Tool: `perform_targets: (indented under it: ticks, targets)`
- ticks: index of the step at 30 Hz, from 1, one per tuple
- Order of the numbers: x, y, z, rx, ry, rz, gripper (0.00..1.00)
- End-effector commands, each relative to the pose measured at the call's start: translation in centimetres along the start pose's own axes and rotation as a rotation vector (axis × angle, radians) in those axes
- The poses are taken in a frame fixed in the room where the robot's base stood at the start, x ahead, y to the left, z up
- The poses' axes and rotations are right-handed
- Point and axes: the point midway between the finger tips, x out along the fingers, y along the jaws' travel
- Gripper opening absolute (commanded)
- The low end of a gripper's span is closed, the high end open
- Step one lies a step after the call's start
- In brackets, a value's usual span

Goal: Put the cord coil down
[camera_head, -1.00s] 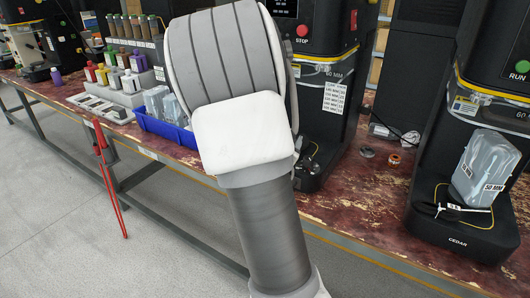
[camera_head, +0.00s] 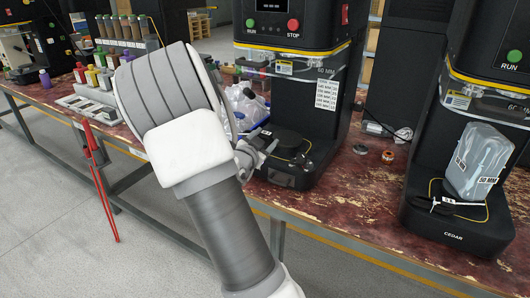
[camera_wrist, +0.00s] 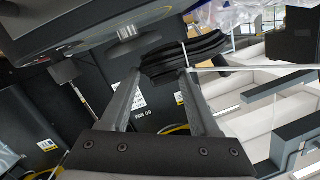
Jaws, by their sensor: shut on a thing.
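The cord coil (camera_wrist: 205,50) is a black, flattened bundle with a thin pale tie, seen in the wrist view just past my fingertips. My gripper (camera_wrist: 160,72) is shut on it, with one finger at each side of its near end. In the head view my gripper (camera_head: 258,152) is in front of the base of the middle black seamer (camera_head: 300,90), above the worn red bench. My arm and the seamer's dark base make the coil hard to pick out there.
The bench (camera_head: 345,205) has clear room right of the middle seamer, with two small rings (camera_head: 388,156) behind it. The CEDAR seamer (camera_head: 440,225) holds a clear grey container (camera_head: 480,160). Clear bags (camera_head: 245,105) lie behind my gripper. A red stand (camera_head: 98,180) is at the bench's left front.

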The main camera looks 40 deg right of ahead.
Motion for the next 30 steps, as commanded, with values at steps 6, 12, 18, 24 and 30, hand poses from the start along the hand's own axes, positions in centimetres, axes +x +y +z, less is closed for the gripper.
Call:
perform_targets:
  ticks: [6, 12, 18, 24, 30]
  targets:
    - [0.4, 1.3, 2.7, -0.002, 0.001, 0.002, 0.00]
    - [0.5, 1.7, 3.4, 0.001, 0.003, 0.000, 0.00]
    - [0.6, 1.8, 3.6, 0.001, 0.002, 0.000, 0.00]
    - [0.5, 1.8, 3.7, 0.000, 0.000, 0.001, 0.87]
    - [0.5, 1.8, 3.7, 0.000, 0.000, 0.000, 0.94]
